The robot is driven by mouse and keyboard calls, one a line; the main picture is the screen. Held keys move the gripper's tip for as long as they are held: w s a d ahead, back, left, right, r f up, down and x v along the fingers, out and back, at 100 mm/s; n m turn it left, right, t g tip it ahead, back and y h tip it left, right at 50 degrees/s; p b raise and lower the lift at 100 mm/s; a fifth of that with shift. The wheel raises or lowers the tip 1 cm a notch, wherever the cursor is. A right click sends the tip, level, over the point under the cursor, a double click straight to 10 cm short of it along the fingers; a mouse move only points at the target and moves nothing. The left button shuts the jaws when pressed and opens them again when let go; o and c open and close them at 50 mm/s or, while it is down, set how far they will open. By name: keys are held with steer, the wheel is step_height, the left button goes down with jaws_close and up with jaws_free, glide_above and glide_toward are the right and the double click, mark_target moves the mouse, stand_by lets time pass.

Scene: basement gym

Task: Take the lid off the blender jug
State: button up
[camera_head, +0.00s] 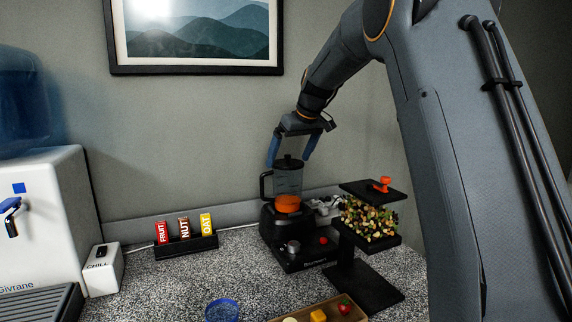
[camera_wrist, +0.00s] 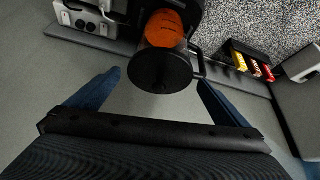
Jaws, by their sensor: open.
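The blender jug (camera_head: 288,180) is clear with a dark handle on its left and orange contents low inside. It stands upright on its black base (camera_head: 290,245). In the wrist view my gripper (camera_wrist: 160,83) shows a finger on each side, apart from the lid.
A black stand (camera_head: 372,286) with nuts or trail mix (camera_head: 370,218) and an orange-knobbed top is close right of the blender. A rack of bars (camera_head: 186,246) stands left. A wooden tray (camera_head: 322,309) and blue bowl (camera_head: 222,309) are in front. A picture frame (camera_head: 196,70) hangs behind.

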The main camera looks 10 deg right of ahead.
steer(key=c, duration=1.1)
